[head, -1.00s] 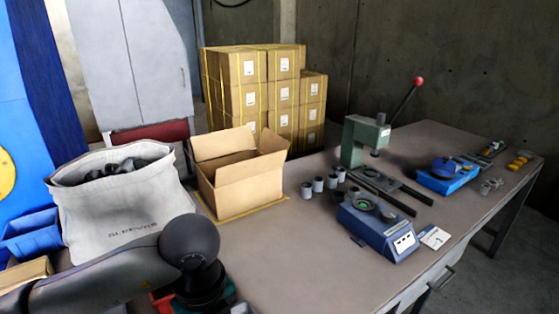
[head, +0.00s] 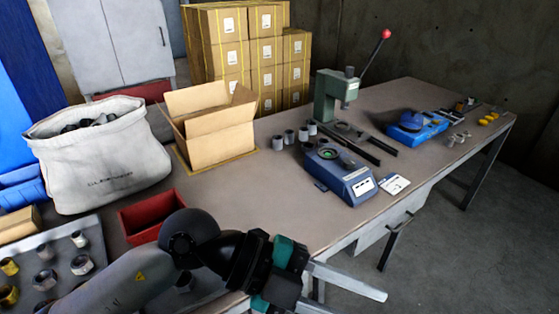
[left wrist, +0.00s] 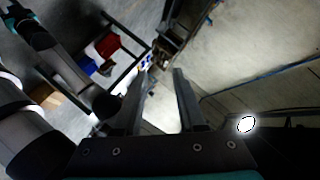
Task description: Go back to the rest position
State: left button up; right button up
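My left gripper (head: 358,303) reaches in from the bottom left in the head view, past the table's front edge. Its two fingers are spread and nothing is between them. In the left wrist view the same fingers (left wrist: 162,75) stand apart and empty, with floor and furniture behind. My right gripper does not show in the head view. In the left wrist view a dark arm with a teal part shows at the upper left, but no fingers can be made out there.
The table (head: 245,205) carries a white sack (head: 95,165), an open cardboard box (head: 215,142), a red bin (head: 150,215), a green press (head: 330,97), a blue scale-like device (head: 345,172) and grey cylinders (head: 290,137). A board with fittings (head: 60,250) lies at the lower left. The table's middle is clear.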

pick_arm(q)
jog(key=w+a+r+n+t+h, duration=0.2)
jog(key=w+r+n+t+h, duration=0.3)
jog(key=r, duration=0.3)
jog(key=w+a+r+n+t+h, duration=0.1)
jog(key=w+r+n+t+h, duration=0.25)
jog(key=r+t, duration=0.35)
jog(key=w+a+f+n+t+y, duration=0.3)
jog(key=w+a+n+t+y, duration=0.4)
jog(key=a+n+t+y, duration=0.5)
jog(key=a+f+n+g+y, duration=0.3)
jog(key=a+f+n+y, duration=0.15)
jog(key=f, duration=0.35)
jog(key=a+f+n+g+y, duration=0.35)
jog(key=f+y, duration=0.25)
jog(key=f, duration=0.2)
jog(key=s+a+f+g, duration=0.2)
jog(key=s+f+g, duration=0.9)
jog(key=s+f, duration=0.75)
jog(key=s+f+g, duration=0.1)
jog(key=s+f, duration=0.2)
jog(key=f, duration=1.9)
jog(key=s+a+f+g, duration=0.1)
jog(key=s+a+f, duration=0.1)
jog(key=s+f, duration=1)
jog(key=s, duration=0.3)
jog(key=shift+a, duration=0.35)
